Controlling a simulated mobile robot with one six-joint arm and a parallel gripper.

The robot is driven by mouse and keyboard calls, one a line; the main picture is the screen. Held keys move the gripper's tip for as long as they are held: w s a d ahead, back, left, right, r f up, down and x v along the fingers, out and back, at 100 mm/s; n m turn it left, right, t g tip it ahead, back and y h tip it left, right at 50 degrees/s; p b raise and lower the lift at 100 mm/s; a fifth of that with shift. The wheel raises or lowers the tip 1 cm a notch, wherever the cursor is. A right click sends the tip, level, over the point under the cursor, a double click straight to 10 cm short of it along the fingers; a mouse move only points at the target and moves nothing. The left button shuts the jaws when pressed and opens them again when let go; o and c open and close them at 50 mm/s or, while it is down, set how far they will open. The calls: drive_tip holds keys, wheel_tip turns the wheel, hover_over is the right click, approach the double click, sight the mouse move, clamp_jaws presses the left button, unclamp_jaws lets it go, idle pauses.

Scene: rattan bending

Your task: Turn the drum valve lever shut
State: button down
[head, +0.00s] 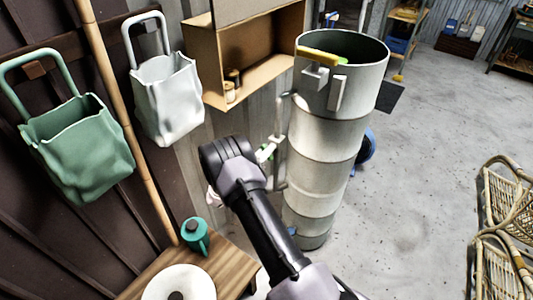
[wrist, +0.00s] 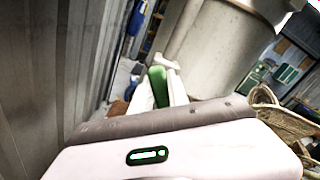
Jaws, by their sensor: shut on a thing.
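The drum is a tall, pale grey cylinder (head: 322,135) with an open top, standing upright in the middle of the head view. A thin pipe with fittings (head: 281,118) runs up its left side. A green lever (wrist: 158,86) shows between the white fingers of my gripper (wrist: 164,80) in the wrist view, close beside the drum wall (wrist: 215,50). My gripper is shut on this lever. The lever's joint is not clearly visible.
A yellow bar (head: 321,56) lies at the drum's rim. Green (head: 75,145) and white (head: 167,95) bags hang at left near a bamboo pole (head: 128,125). Rattan chairs (head: 505,220) stand right; floor between is clear.

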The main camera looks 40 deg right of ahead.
drive_tip(key=n, duration=0.3)
drive_tip(key=n+b, duration=0.1)
drive_tip(key=n, duration=0.1)
drive_tip(key=shift+f, duration=0.25)
drive_tip(key=n, duration=0.5)
drive_tip(key=shift+w+f+b, duration=0.1)
drive_tip(key=shift+b, duration=0.2)
drive_tip(key=shift+n, duration=0.4)
drive_tip(key=c, duration=1.3)
unclamp_jaws()
drive_tip(key=shift+a, duration=0.1)
drive_tip(key=p+v, duration=0.4)
drive_tip(key=v, duration=1.3)
drive_tip(key=shift+a+p, duration=0.15)
drive_tip(key=shift+p, duration=0.15)
